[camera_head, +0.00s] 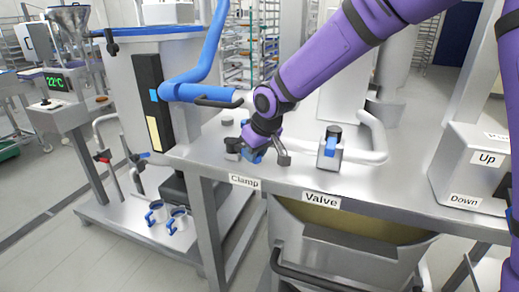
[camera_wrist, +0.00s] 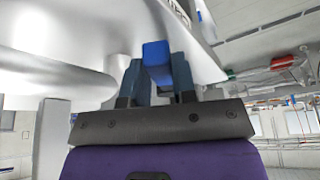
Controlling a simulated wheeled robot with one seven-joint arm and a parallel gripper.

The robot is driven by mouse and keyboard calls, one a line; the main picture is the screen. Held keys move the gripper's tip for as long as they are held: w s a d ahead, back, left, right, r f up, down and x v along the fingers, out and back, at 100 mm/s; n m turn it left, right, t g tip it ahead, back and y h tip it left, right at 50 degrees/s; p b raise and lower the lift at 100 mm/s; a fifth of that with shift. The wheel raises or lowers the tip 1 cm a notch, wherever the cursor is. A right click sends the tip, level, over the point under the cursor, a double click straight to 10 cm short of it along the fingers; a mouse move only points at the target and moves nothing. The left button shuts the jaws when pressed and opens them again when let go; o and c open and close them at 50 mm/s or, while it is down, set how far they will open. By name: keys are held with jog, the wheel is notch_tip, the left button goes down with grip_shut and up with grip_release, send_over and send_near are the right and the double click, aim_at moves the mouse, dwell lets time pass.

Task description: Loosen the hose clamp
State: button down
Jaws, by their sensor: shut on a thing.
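The Clamp label (camera_head: 244,181) is on the front edge of the steel table. Just above it my gripper (camera_head: 257,152) reaches down at the end of my purple arm, beside dark and grey fittings on the table. In the wrist view my gripper (camera_wrist: 157,72) has its two dark fingers on either side of a blue handle (camera_wrist: 156,50) and is shut on it. The blue handle (camera_head: 254,157) shows only in part in the head view. My gripper and arm hide most of the clamp, so I cannot tell how tight it is.
To the right stands a valve (camera_head: 330,153) with a blue handle, above the Valve label (camera_head: 321,200). A box with Up and Down labels (camera_head: 470,170) is at the table's right. White pipes run behind.

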jog(key=s+a+m+t+h, duration=0.1)
jog(key=s+a+m+h, duration=0.1)
jog(key=a+m, duration=0.5)
jog(key=shift+s+m+h, duration=0.35)
jog(key=shift+m+h, duration=0.15)
jog(key=shift+m, duration=0.2)
dwell(0.4)
jog(key=c, duration=1.2)
grip_release()
jog(key=v, duration=1)
jog(key=shift+s+r, duration=0.25)
jog(key=shift+r, duration=0.05)
